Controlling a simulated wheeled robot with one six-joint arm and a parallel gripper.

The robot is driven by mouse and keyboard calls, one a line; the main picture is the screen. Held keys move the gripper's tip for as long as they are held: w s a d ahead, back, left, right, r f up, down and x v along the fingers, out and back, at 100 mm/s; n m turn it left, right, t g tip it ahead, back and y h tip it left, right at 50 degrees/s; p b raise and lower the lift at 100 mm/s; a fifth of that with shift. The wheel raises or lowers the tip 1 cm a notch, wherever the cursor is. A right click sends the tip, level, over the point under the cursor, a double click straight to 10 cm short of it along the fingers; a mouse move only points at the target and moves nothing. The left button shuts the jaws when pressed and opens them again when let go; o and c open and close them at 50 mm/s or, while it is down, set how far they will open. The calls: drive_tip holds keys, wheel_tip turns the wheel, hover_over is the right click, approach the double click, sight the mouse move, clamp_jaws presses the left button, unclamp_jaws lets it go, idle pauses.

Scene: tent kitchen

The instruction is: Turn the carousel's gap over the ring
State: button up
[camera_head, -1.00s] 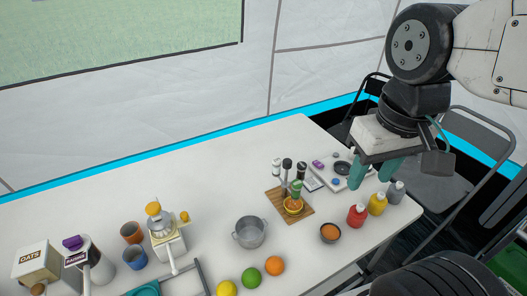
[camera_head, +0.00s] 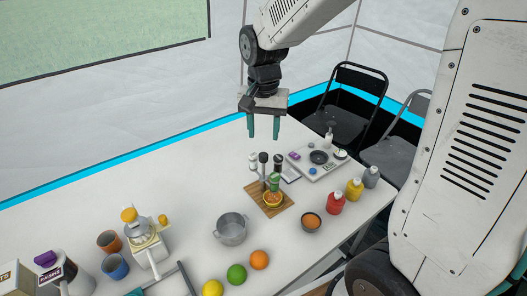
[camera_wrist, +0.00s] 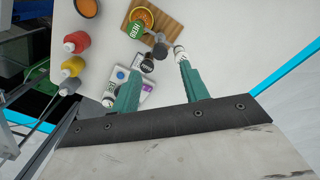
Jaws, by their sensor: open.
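My gripper (camera_head: 263,130) is open and empty, its two green fingers pointing down above the back of the table, behind the wooden board. In the wrist view the fingers (camera_wrist: 159,70) are spread, with white table between and beyond them. I cannot clearly make out a carousel with a gap or a ring. In the wrist view, the left finger partly covers this unit.
Red (camera_head: 336,203), yellow (camera_head: 354,189) and grey (camera_head: 371,177) bottles stand at the right edge. A metal pot (camera_head: 231,229) is in front. The table's back left is clear.

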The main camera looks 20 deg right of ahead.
sight(263, 154)
wheel_tip(263, 154, down, 8)
drive_tip(key=shift+r, duration=0.2)
clamp_jaws()
